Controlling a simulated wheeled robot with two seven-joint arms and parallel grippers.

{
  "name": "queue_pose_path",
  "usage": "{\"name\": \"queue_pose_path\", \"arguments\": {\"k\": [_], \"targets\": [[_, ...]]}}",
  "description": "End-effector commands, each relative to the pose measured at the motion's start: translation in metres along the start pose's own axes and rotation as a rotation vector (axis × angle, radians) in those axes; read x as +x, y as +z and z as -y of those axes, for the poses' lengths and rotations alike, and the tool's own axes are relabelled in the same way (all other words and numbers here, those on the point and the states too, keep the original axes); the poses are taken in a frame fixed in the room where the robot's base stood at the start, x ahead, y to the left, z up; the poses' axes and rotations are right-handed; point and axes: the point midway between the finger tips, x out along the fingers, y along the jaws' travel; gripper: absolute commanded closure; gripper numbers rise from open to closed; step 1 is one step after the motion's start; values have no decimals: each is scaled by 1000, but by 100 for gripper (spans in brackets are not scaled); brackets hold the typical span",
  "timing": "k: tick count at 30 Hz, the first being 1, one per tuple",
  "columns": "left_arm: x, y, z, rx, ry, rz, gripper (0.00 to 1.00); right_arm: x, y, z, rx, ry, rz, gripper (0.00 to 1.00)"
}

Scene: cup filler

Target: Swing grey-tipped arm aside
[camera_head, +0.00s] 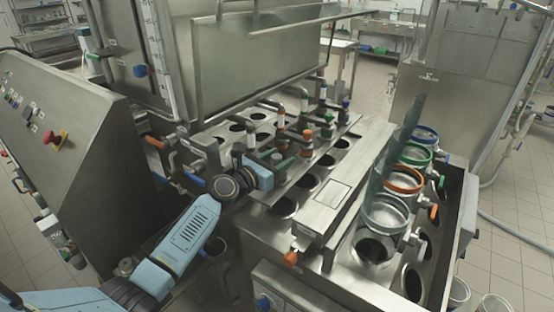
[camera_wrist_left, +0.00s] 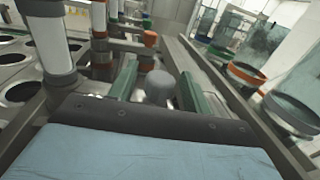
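The grey-tipped arm shows its rounded grey knob (camera_wrist_left: 160,88) in the left wrist view. My left gripper (camera_wrist_left: 160,90), with two dark green fingers, reaches around the knob. One finger is on each side, apart, with a small gap showing beside the knob. In the head view my left gripper (camera_head: 284,158) is over the filler near the row of nozzles, and the grey tip is hard to make out there. The orange-collared nozzle (camera_head: 307,138) and green-collared nozzle (camera_head: 328,126) stand beyond it. My right gripper is not in view.
Glass cylinders with blue, green and orange rings (camera_head: 404,180) stand at right. A metal cover (camera_head: 325,200) lies between them and the nozzles. Round holes (camera_head: 283,207) line the deck. A control panel with a red button (camera_head: 60,138) is at left.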

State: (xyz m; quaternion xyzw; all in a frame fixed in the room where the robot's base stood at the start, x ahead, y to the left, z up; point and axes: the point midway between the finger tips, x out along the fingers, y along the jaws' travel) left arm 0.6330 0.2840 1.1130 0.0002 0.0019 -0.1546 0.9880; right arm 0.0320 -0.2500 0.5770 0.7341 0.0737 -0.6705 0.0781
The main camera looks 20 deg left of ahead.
Motion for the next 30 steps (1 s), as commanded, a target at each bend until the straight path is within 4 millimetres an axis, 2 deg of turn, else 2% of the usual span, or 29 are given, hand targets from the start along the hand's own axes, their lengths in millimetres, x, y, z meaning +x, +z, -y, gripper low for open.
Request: {"name": "queue_pose_path", "arguments": {"k": [10,21,25,30], "targets": [[-6,1,-1,0,2,2,52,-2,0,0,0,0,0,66],[-60,0,-1,1,2,0,52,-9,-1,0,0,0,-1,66],[-71,0,0,0,1,1,52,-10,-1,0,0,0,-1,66],[-76,1,0,0,1,2,52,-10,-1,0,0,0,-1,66]]}}
